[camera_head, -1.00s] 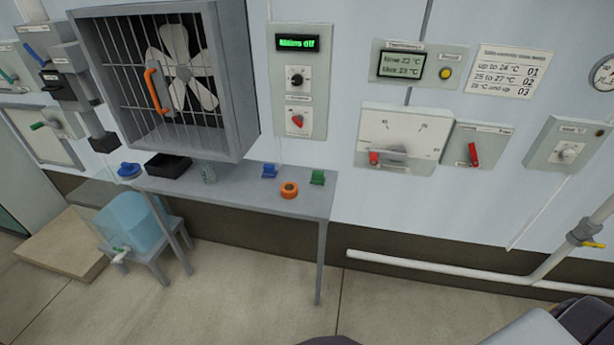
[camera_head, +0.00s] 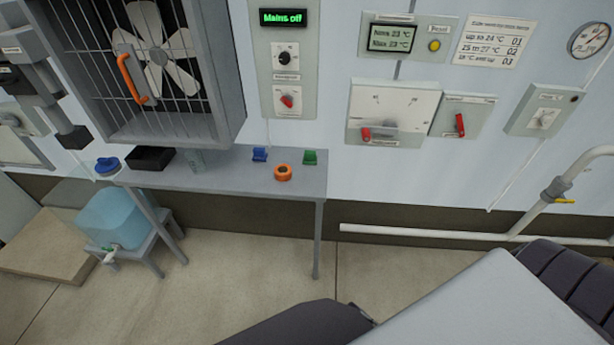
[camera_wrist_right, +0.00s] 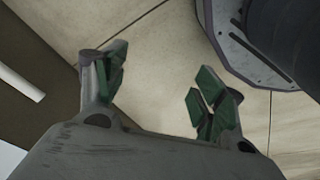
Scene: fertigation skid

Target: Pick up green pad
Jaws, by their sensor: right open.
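The green pad (camera_head: 310,157) is a small green block on the right end of the grey bench (camera_head: 228,182), near the wall. It stands to the right of a blue block (camera_head: 259,154) and just behind and right of an orange ring (camera_head: 283,172). My right gripper (camera_wrist_right: 158,84) shows in the right wrist view, with its fingers wide apart and nothing between them but the floor below. The green pieces in that view are on its own fingers. The green pad is not in the wrist view. My left gripper is not in view.
A black tray (camera_head: 151,159) and a blue round lid (camera_head: 107,166) are further left on the bench. The caged fan (camera_head: 165,75) overhangs the bench's left part. A white pipe (camera_head: 420,234) runs low along the wall.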

